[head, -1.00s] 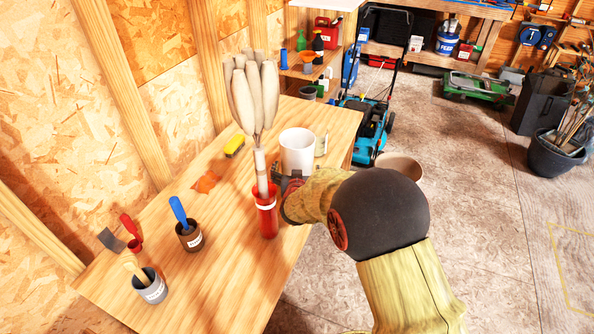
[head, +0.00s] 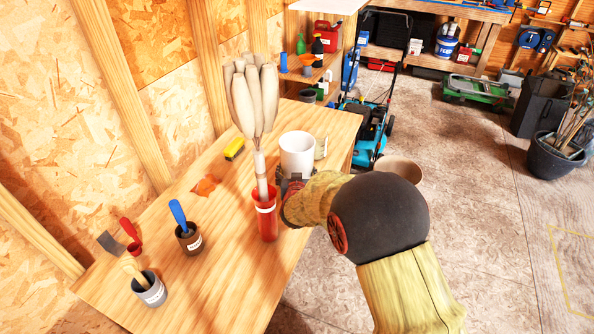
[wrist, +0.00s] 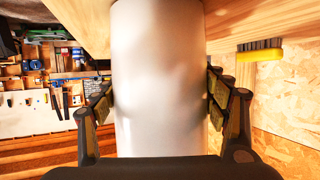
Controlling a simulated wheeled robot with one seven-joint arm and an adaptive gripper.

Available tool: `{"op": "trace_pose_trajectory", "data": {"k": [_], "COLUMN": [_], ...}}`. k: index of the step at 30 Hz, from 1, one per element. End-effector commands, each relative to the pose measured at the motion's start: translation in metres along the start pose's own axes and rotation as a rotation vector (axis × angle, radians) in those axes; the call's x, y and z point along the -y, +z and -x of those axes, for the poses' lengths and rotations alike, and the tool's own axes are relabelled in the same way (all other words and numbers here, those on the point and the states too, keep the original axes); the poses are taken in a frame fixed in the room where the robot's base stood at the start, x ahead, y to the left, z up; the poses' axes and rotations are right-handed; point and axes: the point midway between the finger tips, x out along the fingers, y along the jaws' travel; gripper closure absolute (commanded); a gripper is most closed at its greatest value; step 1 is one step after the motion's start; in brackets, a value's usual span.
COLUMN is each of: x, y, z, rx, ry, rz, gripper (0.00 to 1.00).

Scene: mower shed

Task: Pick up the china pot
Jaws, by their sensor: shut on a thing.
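The china pot (head: 297,152) is a white, round, open-topped pot at the right side of the wooden bench, upright in the head view. In the wrist view the white pot (wrist: 160,85) fills the middle, with a finger pressed on each side. My gripper (wrist: 161,100) is shut on it. In the head view my gripper (head: 290,181) is at the pot's near lower side, mostly hidden by my arm. I cannot tell whether the pot's base touches the bench.
A red pot (head: 267,222) with a tall bundle of pale bulbs (head: 255,98) stands close left of my gripper. A yellow brush (head: 234,149), an orange piece (head: 206,185), and tins with handled tools (head: 188,238) are on the bench (head: 235,258). A blue mower (head: 367,135) stands behind.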

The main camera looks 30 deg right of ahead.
Motion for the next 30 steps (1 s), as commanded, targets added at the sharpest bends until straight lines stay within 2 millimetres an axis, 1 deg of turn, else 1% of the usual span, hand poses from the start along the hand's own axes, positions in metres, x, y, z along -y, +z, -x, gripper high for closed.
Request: {"op": "trace_pose_trajectory", "data": {"k": [1,13,14,23,30], "x": [0.000,0.000,0.000,0.000,0.000], "y": [0.000,0.000,-0.003,-0.003,-0.011], "z": [0.000,0.000,0.000,0.000,0.003], "rx": [0.000,0.000,-0.004,-0.004,-0.004], "ry": [0.000,0.000,0.000,0.000,0.000], "rz": [0.000,0.000,-0.001,-0.001,-0.001], "gripper": [0.52,0.74,0.75,0.75,0.75]}}
